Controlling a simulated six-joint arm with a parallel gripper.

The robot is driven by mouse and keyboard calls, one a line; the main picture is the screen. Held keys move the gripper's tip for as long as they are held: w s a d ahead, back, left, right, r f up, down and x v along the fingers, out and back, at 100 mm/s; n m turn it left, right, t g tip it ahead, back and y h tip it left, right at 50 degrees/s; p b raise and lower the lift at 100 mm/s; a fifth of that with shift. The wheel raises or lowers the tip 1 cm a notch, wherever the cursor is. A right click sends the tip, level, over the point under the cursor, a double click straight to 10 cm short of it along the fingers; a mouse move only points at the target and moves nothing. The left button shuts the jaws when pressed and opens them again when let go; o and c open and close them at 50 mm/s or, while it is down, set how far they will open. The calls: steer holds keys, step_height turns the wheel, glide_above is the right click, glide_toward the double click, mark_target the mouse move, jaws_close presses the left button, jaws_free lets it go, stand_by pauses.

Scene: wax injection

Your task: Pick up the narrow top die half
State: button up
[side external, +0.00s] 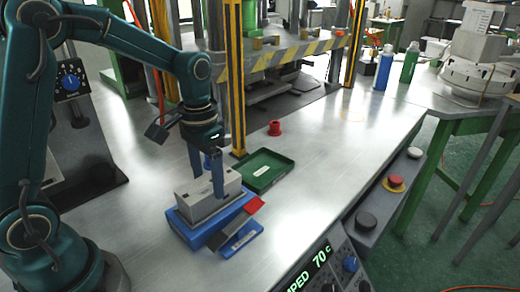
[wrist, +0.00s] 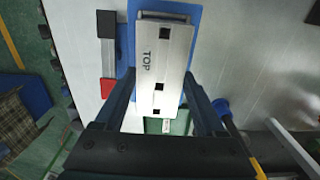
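The narrow top die half, a light grey block marked TOP (wrist: 163,95), lies flat on a blue base (side external: 190,232); it also shows in the side view (side external: 200,205). My gripper (side external: 206,180) points down over the block with its fingers apart. In the wrist view my gripper (wrist: 160,77) has one finger along each long side of the block. I see no clear grip on it, and the exact gaps between fingers and block cannot be told. In the side view the near finger hides part of the block.
A green tray (side external: 266,168) and a red cup-shaped part (side external: 274,128) are behind and right of the block. A yellow post (side external: 235,90) stands behind.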

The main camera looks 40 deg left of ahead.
jaws_close()
steer(key=shift+r, duration=0.1)
